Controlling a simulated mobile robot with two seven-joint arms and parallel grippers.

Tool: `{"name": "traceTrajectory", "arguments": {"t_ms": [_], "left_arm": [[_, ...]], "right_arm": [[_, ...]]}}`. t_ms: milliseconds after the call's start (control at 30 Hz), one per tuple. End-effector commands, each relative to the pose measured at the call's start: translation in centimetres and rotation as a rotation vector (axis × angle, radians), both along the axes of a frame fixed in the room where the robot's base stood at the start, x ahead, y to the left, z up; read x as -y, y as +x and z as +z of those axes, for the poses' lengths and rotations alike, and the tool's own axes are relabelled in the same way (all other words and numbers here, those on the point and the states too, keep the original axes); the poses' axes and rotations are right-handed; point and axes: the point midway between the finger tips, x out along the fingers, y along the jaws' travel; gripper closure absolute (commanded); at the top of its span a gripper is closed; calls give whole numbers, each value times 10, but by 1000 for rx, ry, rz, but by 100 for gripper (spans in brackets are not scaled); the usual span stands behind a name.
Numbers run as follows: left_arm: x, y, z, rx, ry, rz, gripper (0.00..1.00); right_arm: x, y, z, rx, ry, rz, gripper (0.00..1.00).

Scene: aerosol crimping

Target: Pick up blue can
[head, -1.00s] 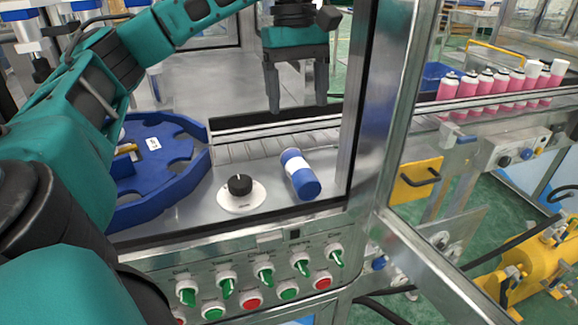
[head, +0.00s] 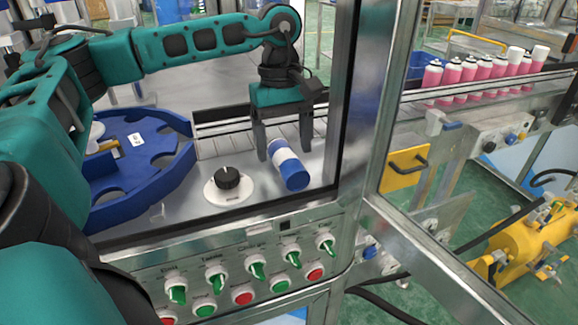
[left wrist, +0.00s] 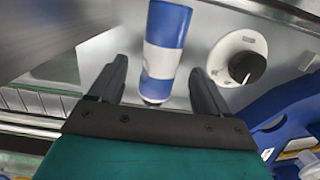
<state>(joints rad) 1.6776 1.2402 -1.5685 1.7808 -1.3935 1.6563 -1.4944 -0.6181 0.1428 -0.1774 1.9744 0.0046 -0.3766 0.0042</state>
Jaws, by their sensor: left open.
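The blue can (head: 288,165), with a white band around its middle, lies on its side on the metal deck inside the machine. My left gripper (head: 283,156) is open, pointing down, with its fingers to either side of the can's far end. In the left wrist view the can (left wrist: 165,45) lies between the open fingers of the left gripper (left wrist: 160,88). A gap shows between the can and each finger, so the can is not gripped. My right gripper is not in view.
A black knob on a white dial (head: 228,180) sits just left of the can. A blue notched wheel (head: 135,165) is farther left. A metal frame post (head: 345,100) stands to the right. Pink cans (head: 470,72) line a conveyor beyond it.

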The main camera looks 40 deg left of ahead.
Motion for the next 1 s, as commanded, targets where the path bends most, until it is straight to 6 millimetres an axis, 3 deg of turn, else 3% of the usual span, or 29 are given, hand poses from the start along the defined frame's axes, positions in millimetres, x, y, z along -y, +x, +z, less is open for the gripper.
{"name": "traceTrajectory", "arguments": {"t_ms": [133,400,1000], "left_arm": [[1,-1,-16,0,1,1,23],[2,-1,-19,1,0,1,24],[2,-1,-18,0,1,1,81]], "right_arm": [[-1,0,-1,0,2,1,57],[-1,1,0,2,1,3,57],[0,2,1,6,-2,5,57]]}}
